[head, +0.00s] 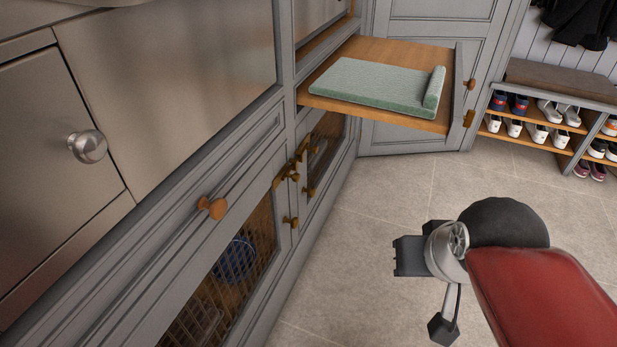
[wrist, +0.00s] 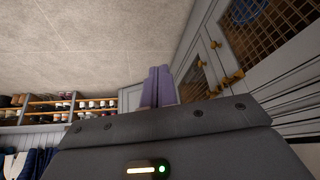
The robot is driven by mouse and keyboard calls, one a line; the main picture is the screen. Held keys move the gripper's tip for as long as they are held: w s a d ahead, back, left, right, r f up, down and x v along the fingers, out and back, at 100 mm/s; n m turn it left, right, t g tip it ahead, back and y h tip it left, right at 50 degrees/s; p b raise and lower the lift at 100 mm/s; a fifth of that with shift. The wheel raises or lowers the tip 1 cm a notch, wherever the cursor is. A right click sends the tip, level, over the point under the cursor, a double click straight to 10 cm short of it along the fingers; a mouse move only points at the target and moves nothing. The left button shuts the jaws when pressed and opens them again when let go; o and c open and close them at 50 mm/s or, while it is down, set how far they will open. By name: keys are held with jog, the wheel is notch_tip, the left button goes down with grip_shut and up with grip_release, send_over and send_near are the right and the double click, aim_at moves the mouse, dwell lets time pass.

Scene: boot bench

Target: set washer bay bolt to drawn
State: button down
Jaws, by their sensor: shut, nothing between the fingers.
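A brass bolt (head: 301,150) sits across the seam of the mesh-fronted lower cabinet doors. It also shows as brass fittings in the wrist view (wrist: 229,80), right of my fingers. I cannot tell from the pictures whether it is drawn or shot, nor confirm that this is the washer bay. My gripper (wrist: 158,86) is shut and empty, its two purple-grey fingers side by side. In the head view my gripper (head: 408,256) hangs over the open floor, to the right of the doors and apart from them.
A pulled-out wooden shelf (head: 445,122) with a green mat (head: 375,84) juts out above and beyond the bolt. A wooden knob (head: 212,207) and a metal knob (head: 88,146) stick out on the left. A shoe rack (head: 532,140) stands far right. The tiled floor (head: 370,215) is clear.

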jog(key=w+a+f+m+g+y+b, duration=0.2)
jog(key=w+a+f+m+g+y, duration=0.3)
jog(key=w+a+y, duration=0.7)
jog(key=w+d+f+m+t, duration=0.1)
jog(key=w+f+m+t, duration=0.3)
jog(key=w, duration=0.5)
jog(key=w+d+f+m+t, duration=0.1)
jog(key=w+f+m+t, duration=0.3)
jog(key=w, duration=0.6)
notch_tip(320, 180, down, 2)
jog(key=shift+d+t, duration=0.35)
jog(key=shift+t, duration=0.75)
jog(key=shift+a, duration=0.1)
jog(key=w+a+p, duration=0.1)
jog(key=w+a, duration=0.2)
jog(key=a, duration=0.5)
jog(key=shift+a+r+p, duration=0.2)
jog(key=shift+a+p, duration=0.1)
jog(key=shift+a, duration=0.1)
